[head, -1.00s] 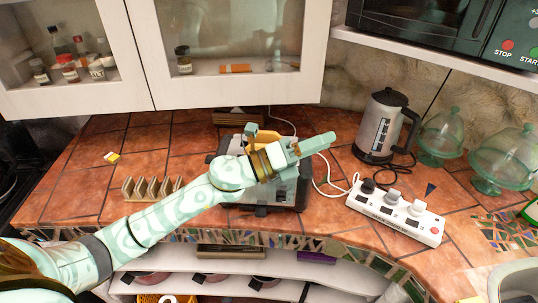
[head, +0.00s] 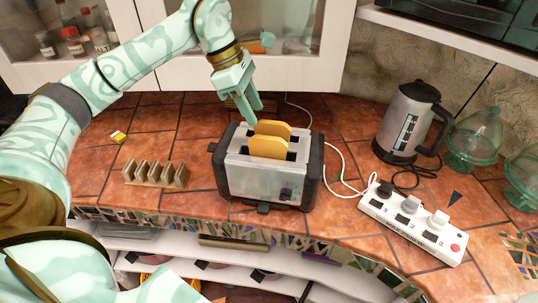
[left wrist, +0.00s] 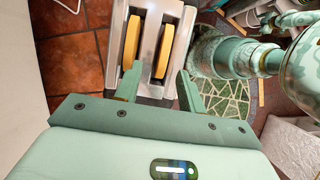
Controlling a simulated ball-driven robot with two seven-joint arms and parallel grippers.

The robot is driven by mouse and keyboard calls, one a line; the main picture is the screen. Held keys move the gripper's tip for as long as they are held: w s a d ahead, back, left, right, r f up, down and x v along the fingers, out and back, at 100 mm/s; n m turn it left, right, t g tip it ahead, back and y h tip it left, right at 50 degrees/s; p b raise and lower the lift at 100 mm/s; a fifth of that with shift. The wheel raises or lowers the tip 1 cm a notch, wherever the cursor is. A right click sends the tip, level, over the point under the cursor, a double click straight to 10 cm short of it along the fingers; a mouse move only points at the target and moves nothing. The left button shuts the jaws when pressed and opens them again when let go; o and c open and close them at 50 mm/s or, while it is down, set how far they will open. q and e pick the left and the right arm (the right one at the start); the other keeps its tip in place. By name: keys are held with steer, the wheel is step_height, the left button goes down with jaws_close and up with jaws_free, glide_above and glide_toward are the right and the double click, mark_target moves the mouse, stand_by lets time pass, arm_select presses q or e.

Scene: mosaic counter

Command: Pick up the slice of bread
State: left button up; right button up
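Two yellow-brown slices of bread stand upright in the toaster's slots: a rear slice (head: 273,129) and a front slice (head: 268,147). The toaster (head: 255,180) is silver with black ends. My left gripper (head: 251,106) points down just above and left of the slices, open and empty. In the left wrist view, the slices show as a left slice (left wrist: 132,42) and a right slice (left wrist: 166,50), beyond the open fingers (left wrist: 158,84). The fingers look apart from the bread. The lower parts of both slices are hidden in the slots. My right gripper is not in view.
A wooden rack (head: 155,174) stands left of the toaster. A white power strip (head: 412,222), a kettle (head: 404,122) and glass domes (head: 474,139) stand to the right. Wall cabinets (head: 170,75) hang close behind my left arm.

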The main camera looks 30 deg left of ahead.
mark_target(266, 137)
arm_select(q)
steer(key=x, duration=0.3)
steer(key=shift+d+f, duration=0.25)
steer(key=shift+f, duration=0.1)
steer(key=x, duration=0.5)
steer(key=shift+s+d+f+b, duration=0.1)
steer(key=shift+s+d+b, duration=0.1)
steer(key=shift+d+b, duration=0.1)
steer(key=c, duration=0.8)
